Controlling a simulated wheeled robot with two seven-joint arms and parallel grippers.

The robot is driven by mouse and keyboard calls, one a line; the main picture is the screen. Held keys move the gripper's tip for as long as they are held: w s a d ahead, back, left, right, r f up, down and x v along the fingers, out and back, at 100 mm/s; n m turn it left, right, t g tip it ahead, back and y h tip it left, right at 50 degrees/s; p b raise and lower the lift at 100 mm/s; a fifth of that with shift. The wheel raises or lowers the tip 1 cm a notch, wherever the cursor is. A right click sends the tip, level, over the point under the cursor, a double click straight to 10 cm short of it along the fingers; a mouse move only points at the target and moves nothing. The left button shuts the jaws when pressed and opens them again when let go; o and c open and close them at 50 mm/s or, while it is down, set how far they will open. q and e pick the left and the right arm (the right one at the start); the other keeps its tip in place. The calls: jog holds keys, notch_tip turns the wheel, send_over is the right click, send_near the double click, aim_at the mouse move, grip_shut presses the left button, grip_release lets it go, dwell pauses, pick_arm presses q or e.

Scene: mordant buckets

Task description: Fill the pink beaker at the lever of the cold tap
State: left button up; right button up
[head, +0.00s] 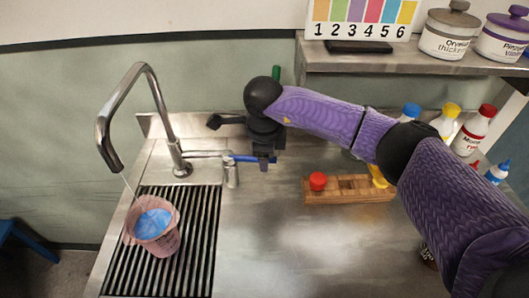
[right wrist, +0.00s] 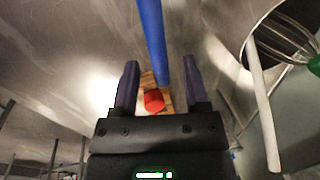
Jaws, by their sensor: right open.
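The pink beaker (head: 170,238) stands upright on the slatted drain grate at the left, below the tap spout. A light blue surface (head: 152,224) shows inside it. A thin pale stream runs from the spout (head: 112,160) down to the beaker. The tap's blue lever (head: 242,158) points right from the tap base. My right gripper (head: 264,160) is at the lever's right end. In the right wrist view the blue lever (right wrist: 152,35) runs between the open fingers of the gripper (right wrist: 159,72); I cannot tell whether they touch it. My left gripper is out of view.
A wooden rack (head: 345,197) with a red cap (head: 318,181) stands right of the gripper. Several bottles (head: 446,121) stand at the back right under a shelf (head: 390,60) with jars. The steel counter (head: 265,235) in front is clear.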

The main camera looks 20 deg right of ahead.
notch_tip(320, 180, up, 10)
jog(key=s+p, duration=0.1)
jog(key=shift+s+a, duration=0.35)
jog(key=shift+a, duration=0.05)
jog(key=shift+f, duration=0.15)
dwell(0.3)
dwell(0.9)
dwell(1.2)
jog(key=shift+c, duration=0.2)
dwell(4.0)
